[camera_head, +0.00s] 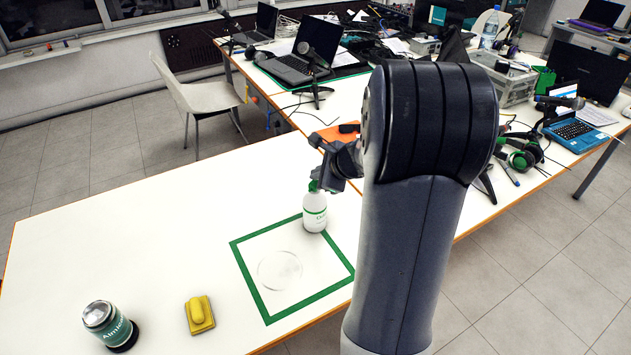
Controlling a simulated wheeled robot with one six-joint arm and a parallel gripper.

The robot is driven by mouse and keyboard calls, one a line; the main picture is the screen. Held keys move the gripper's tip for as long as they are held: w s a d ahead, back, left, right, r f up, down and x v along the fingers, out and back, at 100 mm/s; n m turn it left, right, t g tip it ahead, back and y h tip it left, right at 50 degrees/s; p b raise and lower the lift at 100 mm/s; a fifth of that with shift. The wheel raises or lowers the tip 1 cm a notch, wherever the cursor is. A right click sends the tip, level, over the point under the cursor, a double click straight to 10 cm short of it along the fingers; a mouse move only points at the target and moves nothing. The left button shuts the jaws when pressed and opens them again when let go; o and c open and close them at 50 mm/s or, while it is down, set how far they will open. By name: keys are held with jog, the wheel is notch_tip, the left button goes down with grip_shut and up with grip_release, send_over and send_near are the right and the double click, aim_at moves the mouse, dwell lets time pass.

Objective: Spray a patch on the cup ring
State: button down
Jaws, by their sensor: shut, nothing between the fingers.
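A white spray bottle (315,214) with a green label and green top stands upright at the far right corner of a green taped square (247,262) on the white table. A faint cup ring (280,270) lies inside the square, left of and nearer than the bottle. My gripper (328,180) is at the top of the bottle, shut with nothing held. My arm hides part of the gripper and the right edge of the table. Whether the fingers touch the bottle's top cannot be told.
A yellow sponge-like block (199,315) and a dark jar with a silver lid (110,325) stand at the near left of the table. The left part of the table (130,225) is clear. Laptops and cables crowd the tables behind.

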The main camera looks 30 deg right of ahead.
jog(key=shift+f, duration=0.1)
jog(key=shift+f+b, duration=0.35)
jog(key=shift+b, duration=0.15)
jog(key=shift+f, duration=0.1)
dwell(0.4)
jog(key=shift+r+p, duration=0.4)
jog(key=shift+r, duration=0.15)
notch_tip(320, 180, up, 6)
jog(key=p, duration=0.5)
jog(key=shift+r, duration=0.1)
jog(key=shift+a, duration=0.1)
dwell(2.4)
